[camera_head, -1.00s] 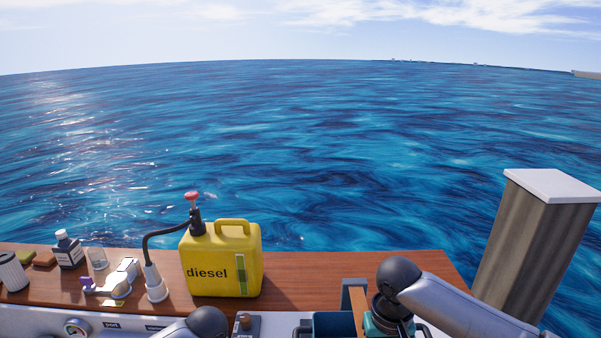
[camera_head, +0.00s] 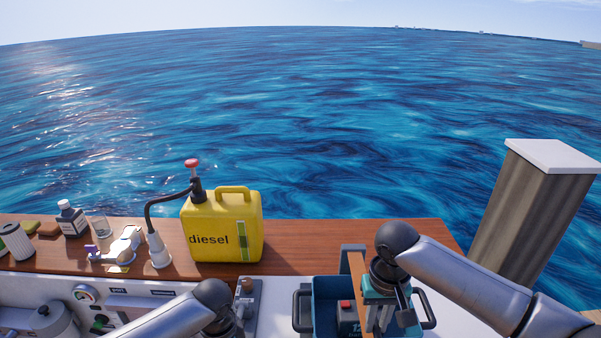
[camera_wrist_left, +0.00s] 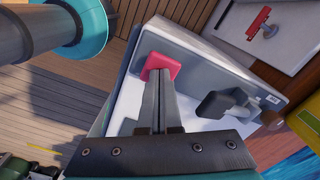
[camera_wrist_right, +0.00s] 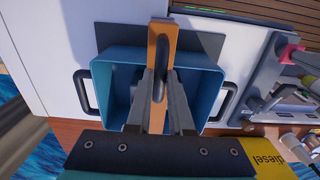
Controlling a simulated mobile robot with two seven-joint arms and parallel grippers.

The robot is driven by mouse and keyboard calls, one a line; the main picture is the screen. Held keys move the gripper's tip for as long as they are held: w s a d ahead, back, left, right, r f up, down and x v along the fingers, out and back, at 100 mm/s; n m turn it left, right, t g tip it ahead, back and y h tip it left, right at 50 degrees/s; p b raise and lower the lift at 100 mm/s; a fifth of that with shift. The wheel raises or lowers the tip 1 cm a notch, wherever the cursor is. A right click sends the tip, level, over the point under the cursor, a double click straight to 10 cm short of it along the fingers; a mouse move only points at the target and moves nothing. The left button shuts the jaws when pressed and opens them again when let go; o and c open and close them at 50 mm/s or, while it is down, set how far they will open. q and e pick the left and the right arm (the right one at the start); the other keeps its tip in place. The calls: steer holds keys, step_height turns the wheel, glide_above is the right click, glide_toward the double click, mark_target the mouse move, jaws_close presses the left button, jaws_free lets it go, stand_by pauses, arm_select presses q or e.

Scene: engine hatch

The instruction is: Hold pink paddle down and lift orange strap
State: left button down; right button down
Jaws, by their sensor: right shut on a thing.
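The orange strap (camera_head: 357,288) rises over a blue box in the head view, and its band (camera_wrist_right: 161,40) shows in the right wrist view. My right gripper (camera_wrist_right: 160,80) has a finger on each side of the strap and is shut on it. The pink paddle (camera_wrist_left: 161,67) shows in the left wrist view on a light grey unit. My left gripper (camera_wrist_left: 162,90) is shut with its fingers together. Its tips meet the paddle's near edge in the picture and appear to rest on it. The paddle is not seen in the head view.
The blue box (camera_wrist_right: 108,85) has dark side handles and holds a block with a red top (camera_head: 346,304). A yellow diesel can (camera_head: 222,228) stands on the wooden ledge (camera_head: 310,248). A post (camera_head: 535,215) stands at the right.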

steer(key=shift+w+r, duration=0.1)
steer(key=shift+r, duration=0.65)
steer(key=shift+w+r, duration=0.1)
steer(key=shift+r, duration=0.1)
steer(key=shift+w+r, duration=0.1)
steer(key=shift+r, duration=0.25)
steer(key=shift+w+r, duration=0.1)
steer(key=shift+r, duration=0.4)
stand_by(0.4)
steer(key=shift+w+r, duration=0.1)
steer(key=shift+r, duration=0.2)
